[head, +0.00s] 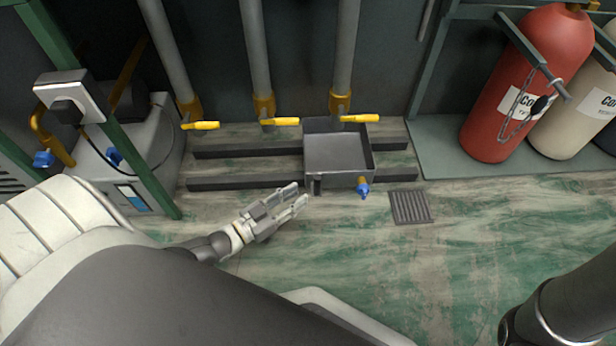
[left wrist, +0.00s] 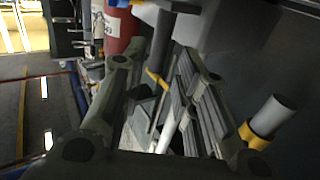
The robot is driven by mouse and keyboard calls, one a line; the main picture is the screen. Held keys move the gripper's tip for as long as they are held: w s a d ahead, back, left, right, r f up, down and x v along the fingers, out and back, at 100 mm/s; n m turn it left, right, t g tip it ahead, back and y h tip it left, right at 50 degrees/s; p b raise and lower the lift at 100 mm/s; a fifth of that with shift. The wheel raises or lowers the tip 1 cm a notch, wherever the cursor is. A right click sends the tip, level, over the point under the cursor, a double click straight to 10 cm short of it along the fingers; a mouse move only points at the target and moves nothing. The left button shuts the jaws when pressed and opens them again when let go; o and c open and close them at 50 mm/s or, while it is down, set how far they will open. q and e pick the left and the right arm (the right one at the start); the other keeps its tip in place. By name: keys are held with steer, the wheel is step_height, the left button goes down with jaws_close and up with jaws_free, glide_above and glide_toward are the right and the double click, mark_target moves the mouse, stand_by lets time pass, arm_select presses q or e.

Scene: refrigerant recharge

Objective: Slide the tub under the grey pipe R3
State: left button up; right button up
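The tub (head: 338,178) is an open grey metal box across two dark floor rails in the head view, with a blue-handled tap (head: 363,188) at its front right. The rightmost of three grey pipes (head: 345,50) ends above its back edge; no R3 label is legible. My left gripper (head: 298,194) is low, in front and left of the tub, apart from it, fingers parted and empty. In the left wrist view its fingers (left wrist: 160,95) also stand apart. My right gripper is out of view.
Yellow valve levers (head: 280,122) sit at the pipe ends. Dark rails (head: 230,184) extend left of the tub. A floor grate (head: 410,207) lies front right. A red cylinder (head: 515,95) stands right, a grey machine (head: 140,165) left. The front floor is clear.

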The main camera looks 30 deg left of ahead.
arm_select(q)
steer(key=v, duration=0.5)
steer(key=shift+s+a, duration=0.1)
steer(key=shift+s, duration=0.2)
